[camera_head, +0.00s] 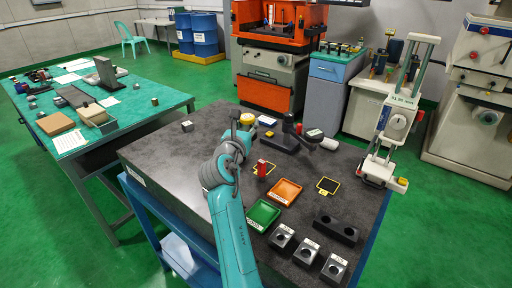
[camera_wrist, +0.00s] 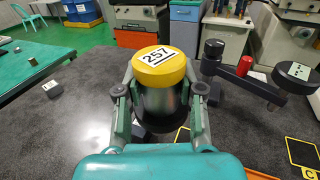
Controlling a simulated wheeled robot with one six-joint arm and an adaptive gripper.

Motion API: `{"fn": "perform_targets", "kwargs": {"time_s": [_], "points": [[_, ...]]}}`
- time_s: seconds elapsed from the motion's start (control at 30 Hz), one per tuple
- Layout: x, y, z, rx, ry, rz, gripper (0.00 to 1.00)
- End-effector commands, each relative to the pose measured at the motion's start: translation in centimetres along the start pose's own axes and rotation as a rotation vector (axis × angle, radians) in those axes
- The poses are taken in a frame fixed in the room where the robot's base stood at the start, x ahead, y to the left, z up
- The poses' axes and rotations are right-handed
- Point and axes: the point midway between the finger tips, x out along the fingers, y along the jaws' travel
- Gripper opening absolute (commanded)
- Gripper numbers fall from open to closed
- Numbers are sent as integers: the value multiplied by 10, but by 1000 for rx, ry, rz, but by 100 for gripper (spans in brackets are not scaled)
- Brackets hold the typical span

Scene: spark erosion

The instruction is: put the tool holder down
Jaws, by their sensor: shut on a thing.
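The tool holder is a dark cylinder with a yellow cap marked 257; in the wrist view its cap (camera_wrist: 159,58) faces the camera. My gripper (camera_wrist: 165,100) is shut on its dark body, one finger on each side. In the head view the yellow cap (camera_head: 246,118) shows at the end of my arm, above the dark stone table (camera_head: 165,160). The underside of the holder is hidden, so I cannot tell whether it touches the table.
A black stand with an arm (camera_head: 290,140) is close on the right. A red piece (camera_head: 262,167) stands near a yellow-outlined square. An orange tray (camera_head: 286,181), a green tray (camera_head: 250,222), an outlined square (camera_head: 328,186) and several black holed blocks (camera_head: 307,252) lie nearer. The table's left is mostly clear.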

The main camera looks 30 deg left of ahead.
Motion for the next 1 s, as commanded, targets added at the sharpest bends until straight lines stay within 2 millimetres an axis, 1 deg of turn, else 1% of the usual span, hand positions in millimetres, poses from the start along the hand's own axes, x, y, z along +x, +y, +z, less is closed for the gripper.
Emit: {"fn": "perform_targets", "kwargs": {"time_s": [0.07,0.3,0.53,0.73,0.83,1.0], "points": [[0,0,-8,-2,2,0,0],[0,0,-48,-2,2,0,0],[0,0,-65,-1,0,-1,0],[0,0,-91,-2,1,0,0],[0,0,-97,0,-1,0,0],[0,0,-98,1,-2,0,0]]}}
